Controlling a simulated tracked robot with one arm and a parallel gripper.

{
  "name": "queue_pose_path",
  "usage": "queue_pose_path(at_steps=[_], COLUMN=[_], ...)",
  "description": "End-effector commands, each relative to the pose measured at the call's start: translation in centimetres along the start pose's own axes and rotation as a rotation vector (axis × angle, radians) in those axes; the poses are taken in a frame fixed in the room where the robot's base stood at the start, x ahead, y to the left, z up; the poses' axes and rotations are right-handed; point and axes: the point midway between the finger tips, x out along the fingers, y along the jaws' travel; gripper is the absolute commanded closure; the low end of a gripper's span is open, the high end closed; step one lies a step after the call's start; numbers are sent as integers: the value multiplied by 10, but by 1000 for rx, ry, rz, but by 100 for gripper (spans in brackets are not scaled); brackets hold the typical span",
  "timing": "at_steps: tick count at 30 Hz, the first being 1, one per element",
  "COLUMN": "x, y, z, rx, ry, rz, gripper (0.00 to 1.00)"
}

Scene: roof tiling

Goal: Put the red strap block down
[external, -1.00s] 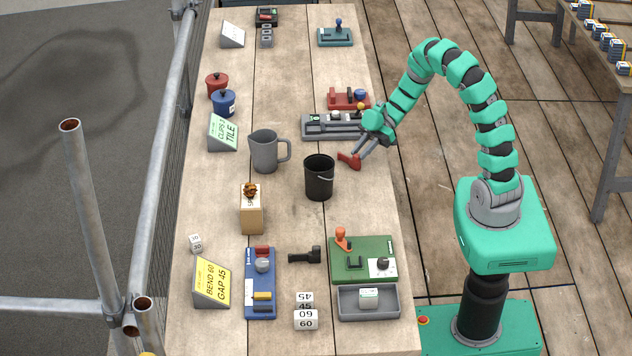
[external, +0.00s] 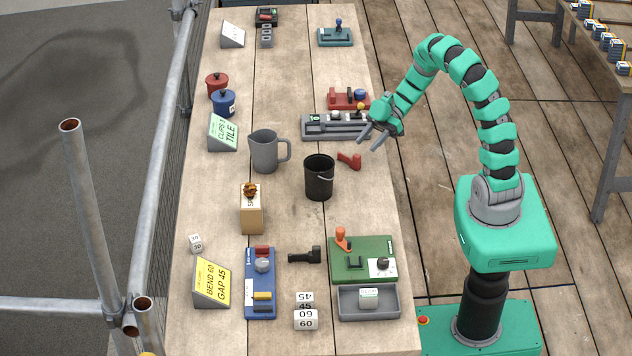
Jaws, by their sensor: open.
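The red strap block (external: 350,160) lies on the bench, just right of and behind the black bucket (external: 319,178). It is a small angled red piece and looks clear of the bucket. My gripper (external: 368,138) is open and empty, a little above and to the right of the block. The fingers point left and down, and I see a gap between them and the block.
A grey fixture (external: 330,127) and a red fixture (external: 340,98) stand behind the block. A grey jug (external: 264,152) stands left of the bucket. A green board (external: 362,270) and a grey tray (external: 350,309) are nearer the front.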

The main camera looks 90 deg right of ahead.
Motion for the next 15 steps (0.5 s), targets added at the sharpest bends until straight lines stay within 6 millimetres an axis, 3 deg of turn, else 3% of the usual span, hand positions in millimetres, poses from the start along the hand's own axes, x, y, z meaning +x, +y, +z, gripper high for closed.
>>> queue_pose_path(at_steps=[6,15], x=[-36,-71], y=[0,0], z=[0,0], rx=[2,1], ry=[-3,0], rz=[3,2], gripper=[57,57])
